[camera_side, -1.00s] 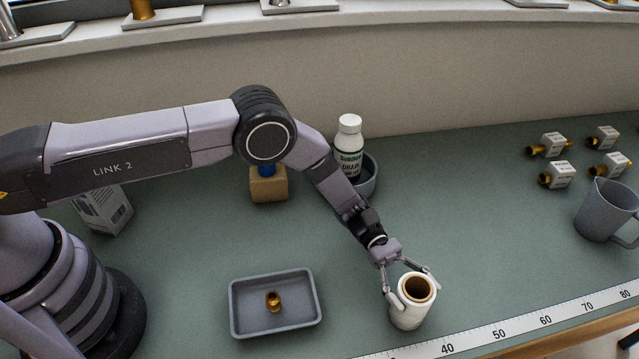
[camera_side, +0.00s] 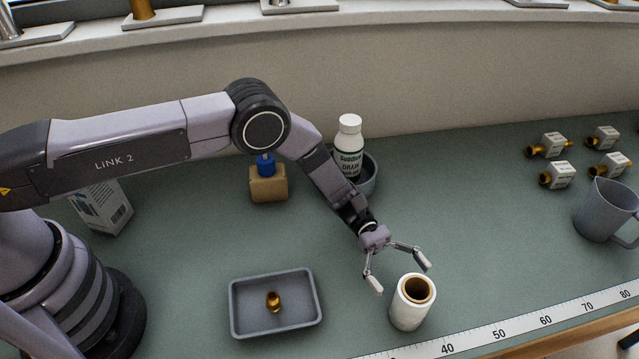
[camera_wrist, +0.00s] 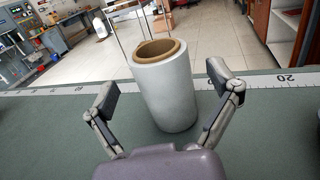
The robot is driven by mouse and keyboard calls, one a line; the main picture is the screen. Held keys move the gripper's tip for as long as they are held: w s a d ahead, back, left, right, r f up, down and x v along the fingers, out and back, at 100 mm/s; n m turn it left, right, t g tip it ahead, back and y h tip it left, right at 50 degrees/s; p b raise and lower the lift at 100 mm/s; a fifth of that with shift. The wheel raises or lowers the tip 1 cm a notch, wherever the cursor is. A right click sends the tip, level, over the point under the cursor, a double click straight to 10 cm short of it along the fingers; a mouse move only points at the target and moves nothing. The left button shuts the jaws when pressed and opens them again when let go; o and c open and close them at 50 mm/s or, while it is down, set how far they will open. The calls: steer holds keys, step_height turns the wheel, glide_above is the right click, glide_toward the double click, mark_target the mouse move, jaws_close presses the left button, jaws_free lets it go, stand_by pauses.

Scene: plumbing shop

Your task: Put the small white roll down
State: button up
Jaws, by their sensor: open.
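The small white roll (camera_side: 408,306) stands upright on the green bench top near the front edge, its brown core facing up. It also shows in the wrist view (camera_wrist: 167,95), standing just beyond my fingers. My gripper (camera_side: 399,276) is open and empty, above and behind the roll in the side view. In the wrist view my gripper's fingers (camera_wrist: 157,90) are spread to either side of the roll, with gaps between them and it.
A grey tray (camera_side: 238,316) with a brass fitting (camera_side: 273,301) lies left of the roll. A white bottle (camera_side: 348,148) stands in a grey bowl (camera_side: 371,178) behind. A grey mug (camera_side: 602,212) and several boxed valves (camera_side: 557,176) are at right. A measuring strip (camera_side: 480,336) runs along the front edge.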

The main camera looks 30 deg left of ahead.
steer(key=v, duration=0.4)
steer(key=shift+w+a+r, duration=0.1)
steer(key=shift+w+r, duration=0.1)
steer(key=shift+r, duration=0.15)
steer(key=w+a+r+m+t+y, duration=0.1)
steer(key=a+r+m+y, duration=0.25)
steer(key=r, duration=0.55)
steer(key=a+r+m+t+y, duration=0.15)
steer(key=a+r, duration=0.35)
steer(key=r, duration=0.5)
steer(key=s+a+r+m+t+y, duration=0.35)
steer(key=s+a+r, duration=0.35)
steer(key=a+r, duration=0.55)
steer(key=s+a+r+m+t+y, duration=0.1)
steer(key=s+a+t+y, duration=0.2)
steer(key=s+a, duration=0.5)
steer(key=s+a+r+m+t+y, duration=0.1)
steer(key=s+a+t+y, duration=0.3)
steer(key=s+a, duration=0.4)
steer(key=shift+s+a+r+m+t, duration=0.2)
steer(key=shift+s+r+m+t, duration=0.2)
steer(key=shift+m+t, duration=0.4)
